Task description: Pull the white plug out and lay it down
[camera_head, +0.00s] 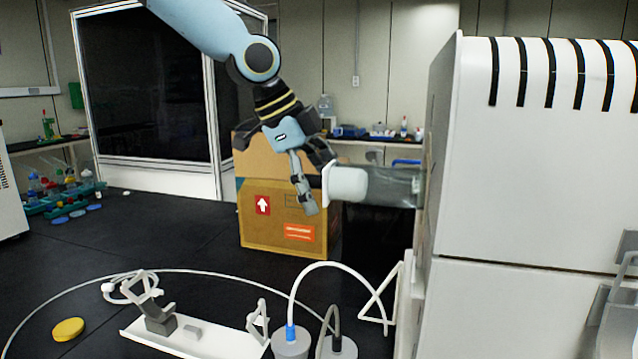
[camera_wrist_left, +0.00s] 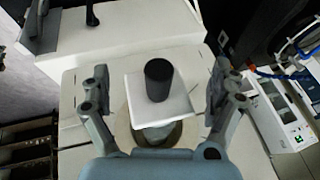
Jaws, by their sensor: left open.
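The white plug (camera_head: 347,186) sits in the open end of a clear tube (camera_head: 398,187) that sticks out sideways from the white freeze dryer (camera_head: 540,160). Its flat square flange faces my left gripper. In the left wrist view the flange of the white plug (camera_wrist_left: 183,108) shows with a dark round knob (camera_wrist_left: 158,80) standing on it. My left gripper (camera_head: 311,182) is open beside the flange. In the left wrist view its two fingers stand on either side of the knob, apart from it. My right gripper is not in view.
A cardboard box (camera_head: 270,220) stands behind the left gripper. A white tray (camera_head: 225,343) with grey parts, a yellow disc (camera_head: 68,329) and looped white hoses lie low in front.

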